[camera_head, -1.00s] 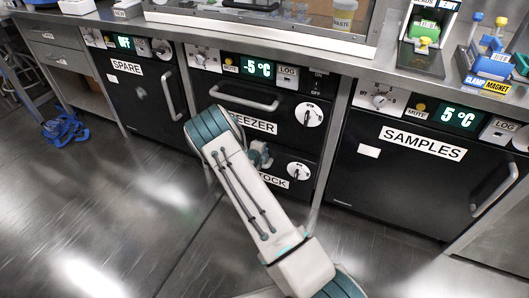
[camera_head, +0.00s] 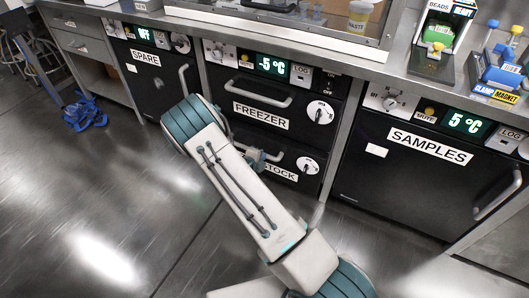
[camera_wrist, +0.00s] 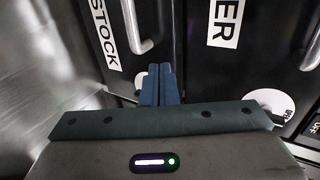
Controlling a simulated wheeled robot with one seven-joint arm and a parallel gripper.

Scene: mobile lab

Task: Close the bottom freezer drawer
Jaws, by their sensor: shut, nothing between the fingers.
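The bottom freezer drawer (camera_head: 312,181) is a black front with a STOCK label, a white dial and a metal bar handle. Its front looks about flush with the upper drawer, though a small gap is hard to tell. In the head view my arm covers its left part. In the sideways wrist view, this drawer (camera_wrist: 112,82) is at left, with its handle (camera_wrist: 134,25) near the top. My gripper (camera_wrist: 160,72) is shut and empty, its fingertips pointing at the drawer fronts near the seam. Whether it touches the front cannot be told.
The upper FREEZER drawer (camera_head: 290,141) looks closed above. The SPARE cabinet (camera_head: 150,90) stands left and the SAMPLES cabinet (camera_head: 400,185) right, both shut. The worktop (camera_head: 375,62) overhangs them. A blue object (camera_head: 84,113) lies on the floor at left. Open floor lies in front.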

